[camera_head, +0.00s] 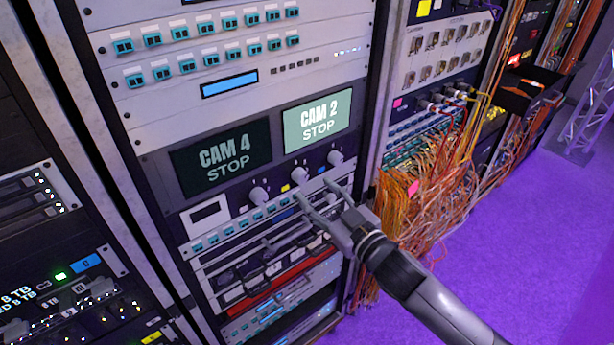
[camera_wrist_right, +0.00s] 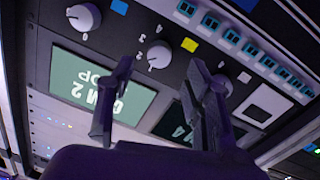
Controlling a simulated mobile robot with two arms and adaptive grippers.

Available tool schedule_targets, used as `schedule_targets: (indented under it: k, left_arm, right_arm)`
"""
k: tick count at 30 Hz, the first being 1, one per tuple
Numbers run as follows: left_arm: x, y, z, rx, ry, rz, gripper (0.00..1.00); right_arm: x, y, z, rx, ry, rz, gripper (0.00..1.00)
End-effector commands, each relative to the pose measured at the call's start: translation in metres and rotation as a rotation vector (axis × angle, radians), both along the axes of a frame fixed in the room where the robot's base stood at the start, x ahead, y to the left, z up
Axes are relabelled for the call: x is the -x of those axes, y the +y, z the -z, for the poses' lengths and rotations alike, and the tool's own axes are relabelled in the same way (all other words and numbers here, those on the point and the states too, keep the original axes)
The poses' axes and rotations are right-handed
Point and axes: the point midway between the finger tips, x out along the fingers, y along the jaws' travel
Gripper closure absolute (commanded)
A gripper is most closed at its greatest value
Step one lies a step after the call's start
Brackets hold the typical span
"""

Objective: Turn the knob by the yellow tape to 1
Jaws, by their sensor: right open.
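A row of three light grey knobs sits on the dark panel below the two screens. The middle knob (camera_head: 297,178) has the yellow tape (camera_head: 285,187) just to its lower left. In the right wrist view, which looks upside down, this knob (camera_wrist_right: 159,55) has the yellow tape (camera_wrist_right: 190,44) beside it and small numerals around it; its exact setting is too small to tell. My right gripper (camera_head: 315,190) is open and empty, just in front of the panel. In the right wrist view its fingertips (camera_wrist_right: 160,68) lie either side of the middle knob, seemingly not touching it. My left gripper is not in view.
The left knob (camera_head: 258,195) and right knob (camera_head: 335,158) flank the middle one. A blue tape (camera_head: 321,170) lies near the right knob. The CAM 2 screen (camera_head: 318,122) is lit. Orange cables (camera_head: 430,190) hang at the right rack. Purple floor is clear at right.

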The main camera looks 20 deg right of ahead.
Motion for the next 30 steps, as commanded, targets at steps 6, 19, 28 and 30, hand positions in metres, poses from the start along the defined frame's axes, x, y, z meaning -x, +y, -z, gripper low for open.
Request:
schedule_targets:
  k: [6, 19, 28, 30]
  left_arm:
    - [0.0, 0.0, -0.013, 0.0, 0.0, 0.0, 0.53]
    - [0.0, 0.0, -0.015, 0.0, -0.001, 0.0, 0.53]
    - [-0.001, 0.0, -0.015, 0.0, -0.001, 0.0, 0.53]
    - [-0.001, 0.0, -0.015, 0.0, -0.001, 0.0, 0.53]
  right_arm:
    - [-0.034, 0.01, -0.002, -0.001, 0.0, 0.001, 0.53]
    - [-0.047, 0.014, 0.0, 0.0, 0.0, 0.0, 0.53]
    - [-0.046, 0.014, 0.0, 0.0, 0.0, 0.0, 0.71]
    - [-0.046, 0.014, 0.0, 0.0, 0.0, 0.0, 0.75]
